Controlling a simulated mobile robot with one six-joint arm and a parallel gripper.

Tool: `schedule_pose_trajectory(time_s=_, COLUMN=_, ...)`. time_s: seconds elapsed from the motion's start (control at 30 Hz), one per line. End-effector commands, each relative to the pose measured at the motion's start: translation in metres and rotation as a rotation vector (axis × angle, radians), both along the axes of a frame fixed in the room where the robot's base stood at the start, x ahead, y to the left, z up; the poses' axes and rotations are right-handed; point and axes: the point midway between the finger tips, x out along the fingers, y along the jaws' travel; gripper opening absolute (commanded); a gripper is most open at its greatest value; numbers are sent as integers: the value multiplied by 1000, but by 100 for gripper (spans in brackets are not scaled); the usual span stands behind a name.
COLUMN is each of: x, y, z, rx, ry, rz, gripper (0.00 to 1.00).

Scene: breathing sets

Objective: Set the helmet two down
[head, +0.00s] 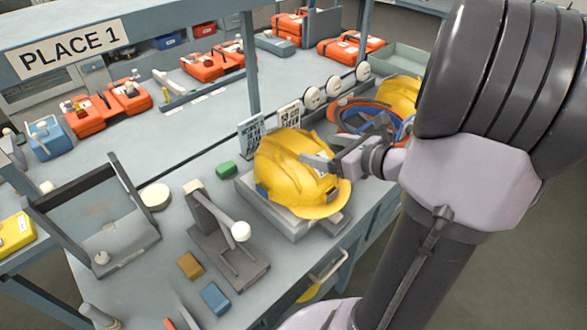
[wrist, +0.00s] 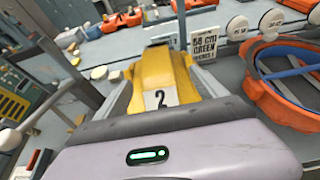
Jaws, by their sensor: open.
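A yellow helmet (head: 285,165) rests on a low grey stand (head: 272,222) at the front edge of the bench. In the wrist view the helmet (wrist: 160,72) carries a white label with the number 2. My gripper (head: 322,172) is at the helmet's right side in the head view. Its jaws are open, with the helmet's yellow shell between or just ahead of the fingers in the wrist view. I cannot tell whether the fingers touch it. The gripper body hides the near part of the helmet in the wrist view.
Two small signs (head: 251,133) stand behind the helmet. An orange container with blue hoses (head: 358,116) and another yellow helmet (head: 402,92) are to the right.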

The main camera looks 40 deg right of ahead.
Motion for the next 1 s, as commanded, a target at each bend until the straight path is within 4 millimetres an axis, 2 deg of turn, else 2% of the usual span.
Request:
schedule_pose_trajectory(time_s=0.17, x=18, y=3, z=-8, rx=-2, ry=0, rz=2, gripper=82)
schedule_pose_trajectory(time_s=0.4, x=60, y=10, z=-21, rx=-2, ry=0, rz=4, gripper=82)
schedule_pose_trajectory(time_s=0.67, x=64, y=10, z=-20, rx=-1, ry=0, rz=0, gripper=82)
schedule_pose_trajectory(time_s=1.0, x=64, y=10, z=-20, rx=-2, ry=0, rz=1, gripper=15)
